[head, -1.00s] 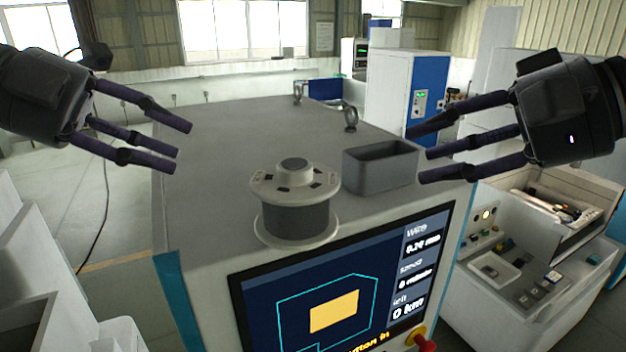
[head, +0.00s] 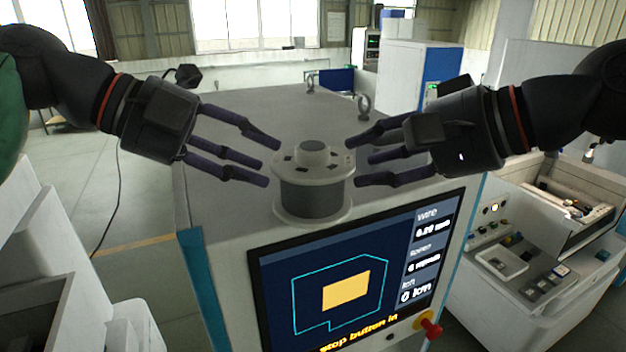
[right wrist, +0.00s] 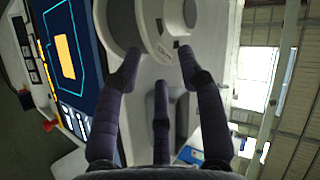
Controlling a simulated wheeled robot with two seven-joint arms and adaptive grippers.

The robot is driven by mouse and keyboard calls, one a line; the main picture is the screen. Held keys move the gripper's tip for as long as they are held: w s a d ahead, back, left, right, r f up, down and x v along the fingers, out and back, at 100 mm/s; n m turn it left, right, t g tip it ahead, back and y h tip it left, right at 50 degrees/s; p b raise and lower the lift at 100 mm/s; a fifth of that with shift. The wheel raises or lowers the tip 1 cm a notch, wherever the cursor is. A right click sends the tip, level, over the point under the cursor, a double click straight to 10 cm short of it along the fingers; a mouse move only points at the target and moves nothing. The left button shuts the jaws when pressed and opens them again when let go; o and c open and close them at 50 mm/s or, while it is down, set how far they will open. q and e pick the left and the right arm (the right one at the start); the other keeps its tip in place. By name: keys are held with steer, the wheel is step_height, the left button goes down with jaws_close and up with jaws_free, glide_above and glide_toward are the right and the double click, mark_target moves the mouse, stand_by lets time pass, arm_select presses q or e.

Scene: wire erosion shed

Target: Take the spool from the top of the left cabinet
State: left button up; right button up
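The spool (head: 312,196) stands upright near the front edge of the cabinet top (head: 225,125). It has pale flanges, a dark grey winding and a raised hub. My left gripper (head: 265,162) is open, its fingers spread just left of the spool. My right gripper (head: 358,163) is open just right of the spool. In the right wrist view the spool (right wrist: 148,32) lies beyond the spread fingers of the right gripper (right wrist: 158,65). No finger is clearly closed on the spool; whether any fingertip touches it I cannot tell.
A screen (head: 345,280) fills the cabinet's front below the spool, with a red knob (head: 430,325) at its lower right. Two metal rings (head: 364,106) stand at the back of the top. A grey bin is mostly hidden behind my right gripper. The top's left part is clear.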

arm_select(q)
steer(key=shift+w+d+f, duration=0.2)
steer(key=shift+d+f, duration=0.05)
steer(key=shift+d, duration=0.2)
steer(key=shift+s, duration=0.3)
arm_select(e)
steer(key=shift+w+a+f, duration=0.1)
steer(key=shift+a+f, duration=0.15)
steer(key=shift+a, duration=0.25)
arm_select(q)
steer(key=shift+w, duration=0.25)
jaws_close()
arm_select(e)
steer(key=shift+w+d, duration=0.1)
steer(key=shift+w, duration=0.1)
jaws_close()
arm_select(q)
steer(key=shift+s, duration=0.15)
arm_select(e)
steer(key=shift+s+r, duration=0.1)
